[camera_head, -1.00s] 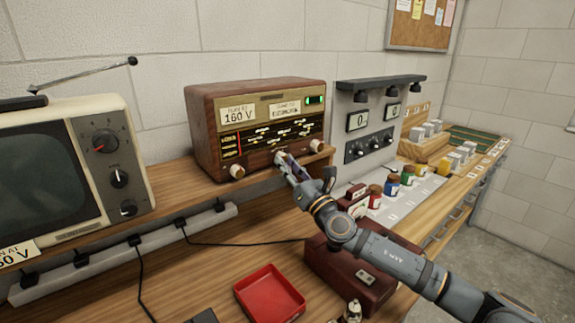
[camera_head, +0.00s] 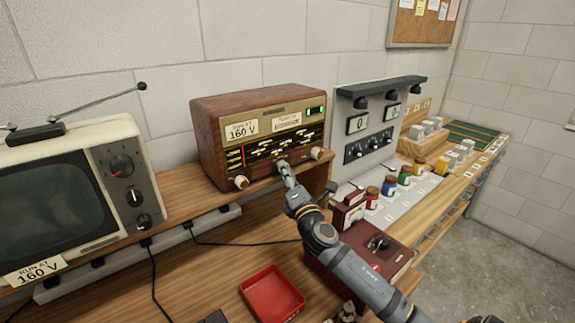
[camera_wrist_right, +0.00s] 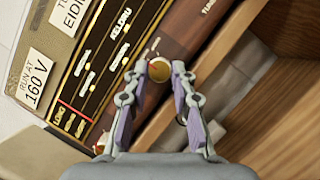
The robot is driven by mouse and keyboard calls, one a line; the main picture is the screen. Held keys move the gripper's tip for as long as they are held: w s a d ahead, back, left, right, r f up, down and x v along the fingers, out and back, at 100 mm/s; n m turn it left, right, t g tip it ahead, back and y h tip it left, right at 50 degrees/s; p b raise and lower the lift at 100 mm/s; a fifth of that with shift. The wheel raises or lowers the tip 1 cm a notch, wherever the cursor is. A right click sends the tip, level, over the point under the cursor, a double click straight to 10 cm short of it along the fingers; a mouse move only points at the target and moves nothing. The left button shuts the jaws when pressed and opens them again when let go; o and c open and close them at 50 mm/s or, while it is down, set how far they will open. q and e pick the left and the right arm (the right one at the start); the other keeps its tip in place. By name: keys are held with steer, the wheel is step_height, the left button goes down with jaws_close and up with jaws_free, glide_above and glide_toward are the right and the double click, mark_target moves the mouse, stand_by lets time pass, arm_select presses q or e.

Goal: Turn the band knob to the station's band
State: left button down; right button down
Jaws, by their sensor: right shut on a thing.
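The wooden radio (camera_head: 222,157) stands on the shelf. Its card, reading "TUNE TO" and a station name only partly legible, sits at the top, right of the "RUN AT 160 V" card. Three pale knobs run along the front. My right gripper (camera_head: 283,166) is shut on the middle knob, which shows between the fingertips in the wrist view (camera_wrist_right: 159,69). The left knob (camera_head: 241,182) and right knob (camera_head: 316,153) are free. In the wrist view, a red line lies beside the word "LONG" on the dial (camera_wrist_right: 75,108). My left gripper is not in view.
An old television (camera_head: 124,167) stands left of the radio. A red tray (camera_head: 272,294), a dark red box (camera_head: 385,244) and several coloured jars are on the bench at the front and right. A meter panel (camera_head: 372,148) is right of the radio.

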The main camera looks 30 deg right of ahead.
steer(key=shift+a+r+m+g+h+p, duration=0.15)
steer(key=shift+m+g+p, duration=0.4)
steer(key=shift+m+p, duration=0.95)
steer(key=shift+d+r+m+g+h+p, duration=0.1)
steer(key=shift+m+g+p, duration=0.5)
steer(key=shift+m+p, duration=0.95)
steer(key=shift+a+r+m+g+h+p, duration=0.15)
steer(key=shift+m+g+p, duration=0.4)
steer(key=shift+m+p, duration=0.95)
steer(key=shift+d+m, duration=0.1)
steer(key=shift+m, duration=0.15)
steer(key=shift+f, duration=0.1)
steer(key=c, duration=1.1)
jaws_free()
steer(key=v, duration=1.2)
